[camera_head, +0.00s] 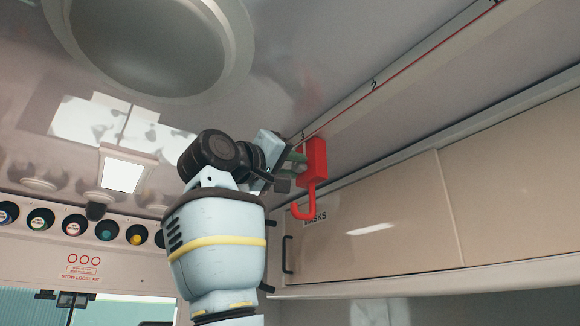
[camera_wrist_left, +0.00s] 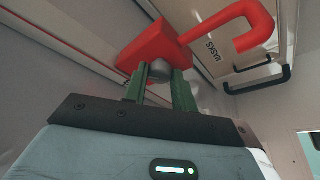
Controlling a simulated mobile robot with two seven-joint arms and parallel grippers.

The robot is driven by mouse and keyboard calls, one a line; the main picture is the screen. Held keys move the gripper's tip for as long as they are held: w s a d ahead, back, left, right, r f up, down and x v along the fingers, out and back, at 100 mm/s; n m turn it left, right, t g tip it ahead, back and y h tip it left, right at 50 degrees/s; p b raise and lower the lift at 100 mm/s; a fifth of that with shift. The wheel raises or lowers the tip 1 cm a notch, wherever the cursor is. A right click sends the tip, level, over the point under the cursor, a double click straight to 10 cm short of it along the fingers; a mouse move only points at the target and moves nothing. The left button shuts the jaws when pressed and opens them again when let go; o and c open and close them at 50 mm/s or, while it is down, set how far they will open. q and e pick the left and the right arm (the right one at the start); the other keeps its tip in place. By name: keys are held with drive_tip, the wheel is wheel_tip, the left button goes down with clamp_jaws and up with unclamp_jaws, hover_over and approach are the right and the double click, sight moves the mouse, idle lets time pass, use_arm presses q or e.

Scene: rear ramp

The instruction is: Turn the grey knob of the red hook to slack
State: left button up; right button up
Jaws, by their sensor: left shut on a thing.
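The red hook (camera_head: 315,160) hangs from a rail along the ceiling, with its curved end low and toward the left in the head view. In the left wrist view the red hook (camera_wrist_left: 152,45) fills the upper middle. Its grey knob (camera_wrist_left: 158,71) sits on the near face of the red block, between the green fingers. My left gripper (camera_wrist_left: 160,78) is shut on the knob. In the head view my left gripper (camera_head: 294,160) reaches the block from the left, and the knob is hard to make out there. My right gripper is in neither view.
The ceiling rail (camera_head: 420,62) has a red line and number marks. Beige cabinets (camera_head: 385,215) with a MASKS label and a black handle (camera_head: 287,255) stand behind and below the hook. A round ceiling lamp (camera_head: 150,45) is at upper left.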

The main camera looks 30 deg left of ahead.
use_arm(q)
drive_tip(key=n+y, duration=0.1)
drive_tip(key=n, duration=0.2)
drive_tip(key=n+g+y, duration=0.1)
drive_tip(key=n, duration=0.1)
drive_tip(key=shift+s+d+r+n, duration=0.1)
drive_tip(key=shift+d+r+n, duration=0.1)
drive_tip(key=shift+n, duration=0.2)
drive_tip(key=n+g, duration=0.1)
drive_tip(key=n, duration=0.1)
drive_tip(key=n+y, duration=0.1)
drive_tip(key=n, duration=0.1)
drive_tip(key=shift+r+n+g, duration=0.15)
drive_tip(key=shift+n+g, duration=0.25)
drive_tip(key=o, duration=1)
drive_tip(key=shift+s, duration=0.1)
drive_tip(key=s, duration=0.7)
drive_tip(key=shift+s, duration=0.3)
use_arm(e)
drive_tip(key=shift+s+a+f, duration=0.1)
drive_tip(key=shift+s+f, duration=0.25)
